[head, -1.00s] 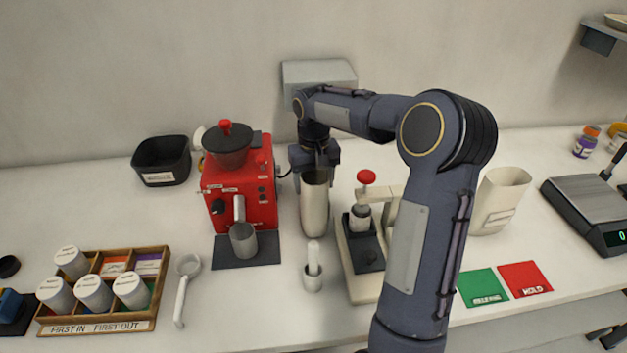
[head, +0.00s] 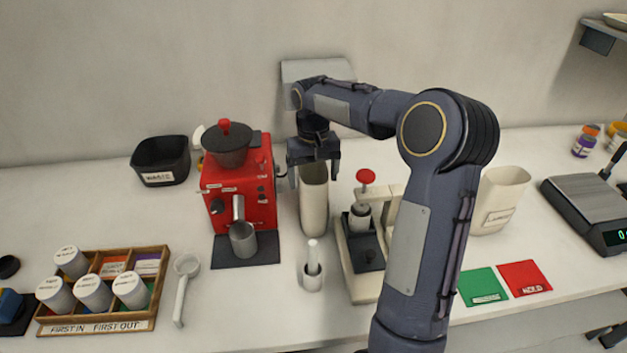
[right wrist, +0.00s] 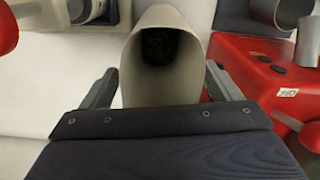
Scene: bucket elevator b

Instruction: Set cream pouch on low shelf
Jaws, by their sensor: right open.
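A tall cream pouch (head: 313,208) stands upright on the counter between the red grinder and the press. In the right wrist view the same pouch (right wrist: 166,20) shows its open mouth with dark contents. My right gripper (head: 314,168) points down at its upper part. Its fingers (right wrist: 160,88) are open, one on each side of the pouch, with gaps visible. A second cream pouch-like container (head: 497,203) with a label stands right of my right arm. A grey ledge (head: 318,70) juts from the wall behind the gripper. My left gripper is out of view.
The red grinder (head: 238,185) stands close left of the pouch and a lever press (head: 362,262) close right. A scale (head: 588,210) and a wall shelf (head: 606,24) are at right. The left counter's back is mostly clear.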

